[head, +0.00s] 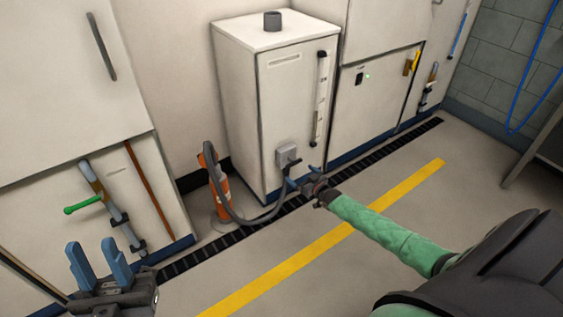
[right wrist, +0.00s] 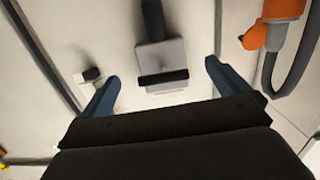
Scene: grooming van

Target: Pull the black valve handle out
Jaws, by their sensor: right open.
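The black valve handle (right wrist: 163,79) is a short dark bar across the front of a grey valve box (right wrist: 160,60), seen between my right gripper's fingers in the right wrist view. In the head view the grey box (head: 287,154) sits low on the white cabinet's front; the handle is hard to make out there. My right gripper (head: 302,177) is open just in front of and below the box, its blue fingers (right wrist: 162,85) apart on either side, apparently not touching the handle. My left gripper (head: 97,265) is open and empty at the lower left, far from the valve.
A grey hose (head: 247,220) loops from an orange nozzle holder (head: 220,190) toward the valve box, close to my right gripper. A black floor grate (head: 350,170) and yellow line (head: 300,265) lie in front; floor there is clear.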

